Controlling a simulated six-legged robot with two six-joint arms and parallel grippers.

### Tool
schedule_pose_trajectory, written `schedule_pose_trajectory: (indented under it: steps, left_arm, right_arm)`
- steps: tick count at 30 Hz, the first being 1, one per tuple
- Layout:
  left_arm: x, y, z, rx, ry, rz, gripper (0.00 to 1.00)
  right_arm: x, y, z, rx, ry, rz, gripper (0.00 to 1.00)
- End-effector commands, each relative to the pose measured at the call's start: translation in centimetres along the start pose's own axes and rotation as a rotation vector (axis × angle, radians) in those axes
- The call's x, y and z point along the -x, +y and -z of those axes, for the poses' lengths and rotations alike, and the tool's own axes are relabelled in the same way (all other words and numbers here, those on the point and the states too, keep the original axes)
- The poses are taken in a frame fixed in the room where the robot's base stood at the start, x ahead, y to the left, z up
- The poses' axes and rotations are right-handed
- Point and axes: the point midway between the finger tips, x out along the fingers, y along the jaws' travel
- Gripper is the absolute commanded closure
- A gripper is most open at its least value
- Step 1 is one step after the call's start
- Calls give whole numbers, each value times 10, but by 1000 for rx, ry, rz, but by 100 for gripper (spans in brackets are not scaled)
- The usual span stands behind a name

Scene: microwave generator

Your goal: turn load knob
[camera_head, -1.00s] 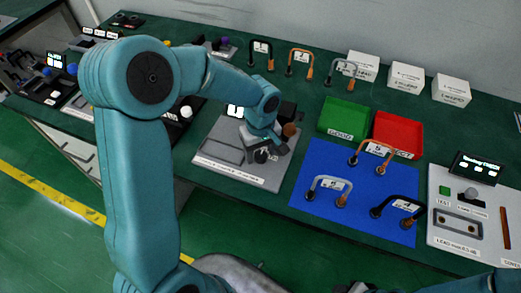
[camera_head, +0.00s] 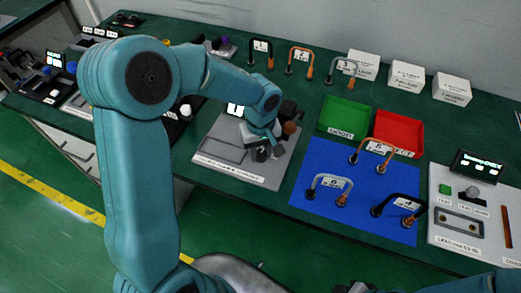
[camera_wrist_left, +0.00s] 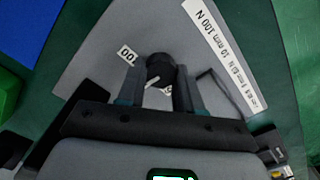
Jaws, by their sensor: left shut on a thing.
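The load knob (camera_wrist_left: 160,68) is a round black knob with a white pointer line, on a grey panel (camera_head: 215,150). In the wrist view the pointer slants down and left, and a small "100" label (camera_wrist_left: 128,54) lies left of the knob. My left gripper (camera_wrist_left: 159,80) has one finger on each side of the knob and is shut on it. In the head view my left gripper (camera_head: 268,151) is low over the panel's right part, and its wrist partly hides the panel. My right gripper is not in view.
A blue mat (camera_head: 325,215) with several metal handles lies right of the panel. A green tray (camera_head: 345,117) and a red tray (camera_head: 398,131) stand behind it. White boxes (camera_head: 407,76) line the back.

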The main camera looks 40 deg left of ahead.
Motion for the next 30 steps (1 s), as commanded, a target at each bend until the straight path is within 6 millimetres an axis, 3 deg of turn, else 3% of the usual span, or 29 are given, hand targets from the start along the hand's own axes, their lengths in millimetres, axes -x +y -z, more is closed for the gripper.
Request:
schedule_pose_trajectory:
  steps: [18,30]
  left_arm:
    - [2,2,1,-559,6,-2,96]
    - [3,3,1,-825,9,-3,96]
  right_arm:
    - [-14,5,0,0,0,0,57]
    - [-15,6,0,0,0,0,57]
